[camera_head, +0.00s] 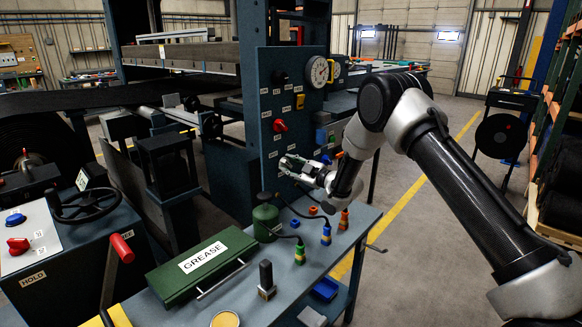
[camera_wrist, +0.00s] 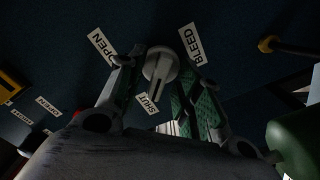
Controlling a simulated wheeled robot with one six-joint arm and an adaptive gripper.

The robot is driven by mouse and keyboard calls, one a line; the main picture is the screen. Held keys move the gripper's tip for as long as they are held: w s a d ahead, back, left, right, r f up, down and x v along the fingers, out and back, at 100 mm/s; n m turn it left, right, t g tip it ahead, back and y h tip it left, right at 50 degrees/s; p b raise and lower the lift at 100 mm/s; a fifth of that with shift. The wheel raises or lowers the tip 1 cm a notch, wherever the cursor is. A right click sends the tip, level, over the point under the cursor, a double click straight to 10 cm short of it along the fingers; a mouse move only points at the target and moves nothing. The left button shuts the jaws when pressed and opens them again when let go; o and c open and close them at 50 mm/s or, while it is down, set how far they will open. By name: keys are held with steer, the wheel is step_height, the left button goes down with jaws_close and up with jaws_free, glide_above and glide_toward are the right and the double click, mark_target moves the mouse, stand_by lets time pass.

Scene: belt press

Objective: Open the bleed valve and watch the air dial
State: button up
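The bleed valve is a round grey knob (camera_wrist: 160,68) with a raised bar, on the dark panel in the wrist view. The labels BLEED (camera_wrist: 191,44), OPEN (camera_wrist: 102,47) and SHUT (camera_wrist: 148,103) surround it. The bar runs slantwise; I cannot tell which end is its pointer. My gripper (camera_wrist: 162,62) is open, its fingertips on either side of the knob; contact is unclear. In the head view my gripper (camera_head: 287,165) is at the panel's lower part and hides the knob. A white round dial (camera_head: 318,71) is high on the panel; its needle reading and label are too small to read.
The blue panel (camera_head: 270,100) also carries a red handle (camera_head: 280,125). Below my gripper, a bench (camera_head: 350,235) holds a green grease box (camera_head: 202,265), a green can (camera_head: 265,218) and several coloured fittings. Open floor lies to the right.

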jaws_close()
steer(key=shift+m, duration=0.3)
steer(key=m, duration=0.3)
steer(key=shift+m, duration=0.4)
steer(key=m, duration=0.4)
steer(key=shift+w+d+m, duration=0.1)
steer(key=shift+m, duration=0.2)
steer(key=m, duration=0.4)
steer(key=shift+w+d+m, duration=0.1)
steer(key=shift+m, duration=2.4)
steer(key=shift+f, duration=0.1)
